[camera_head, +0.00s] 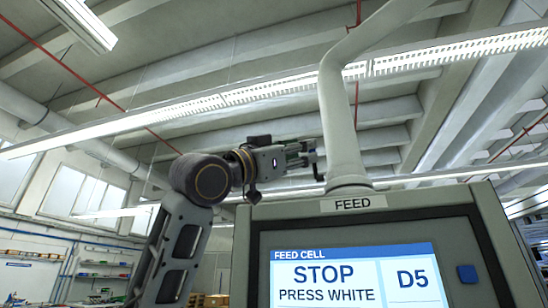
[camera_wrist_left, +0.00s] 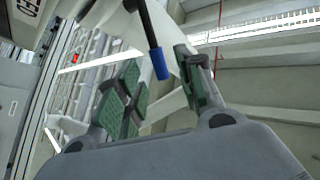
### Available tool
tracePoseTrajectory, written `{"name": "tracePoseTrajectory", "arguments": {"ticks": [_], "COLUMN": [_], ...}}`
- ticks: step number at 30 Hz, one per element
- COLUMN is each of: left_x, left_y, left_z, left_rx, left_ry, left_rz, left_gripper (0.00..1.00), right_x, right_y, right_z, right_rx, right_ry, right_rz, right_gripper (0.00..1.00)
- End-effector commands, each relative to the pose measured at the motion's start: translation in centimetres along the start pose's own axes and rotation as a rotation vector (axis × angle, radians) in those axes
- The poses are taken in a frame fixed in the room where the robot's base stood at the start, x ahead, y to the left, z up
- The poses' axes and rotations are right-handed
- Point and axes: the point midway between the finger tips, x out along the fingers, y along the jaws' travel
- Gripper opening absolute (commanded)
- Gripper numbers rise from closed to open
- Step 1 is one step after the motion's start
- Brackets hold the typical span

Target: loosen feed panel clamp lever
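The clamp lever (camera_wrist_left: 157,52) shows in the left wrist view as a black rod with a blue end. Its blue end appears between my left gripper's fingers (camera_wrist_left: 163,88), with gaps visible on both sides. The green-padded fingers are apart. In the head view my left gripper (camera_head: 306,154) is beside the pale support tube (camera_head: 341,120), above the feed panel (camera_head: 493,240). In that view the lever cannot be clearly told from the fingertips. My right gripper is in neither view.
The panel's screen (camera_head: 352,278) reads STOP, PRESS WHITE and D5. A FEED label (camera_head: 352,203) is on its top edge, and a blue button (camera_head: 467,273) is right of the screen. Shelving (camera_head: 60,265) stands far back left.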

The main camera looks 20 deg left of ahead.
Motion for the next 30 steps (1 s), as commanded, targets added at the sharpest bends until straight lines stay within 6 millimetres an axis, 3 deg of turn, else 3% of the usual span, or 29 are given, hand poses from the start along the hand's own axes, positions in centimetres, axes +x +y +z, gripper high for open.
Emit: {"name": "tracePoseTrajectory", "arguments": {"ticks": [18,30], "left_x": [-6.4,-7.3], "left_y": [0.0,0.0], "left_z": [0.1,0.0], "left_rx": [0.001,0.0], "left_ry": [-0.001,0.0], "left_rz": [0.0,0.001], "left_gripper": [0.37,0.37], "right_x": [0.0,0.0], "right_y": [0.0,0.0], "right_z": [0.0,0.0], "right_rx": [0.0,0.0], "right_ry": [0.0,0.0], "right_rz": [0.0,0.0], "right_gripper": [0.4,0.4]}}
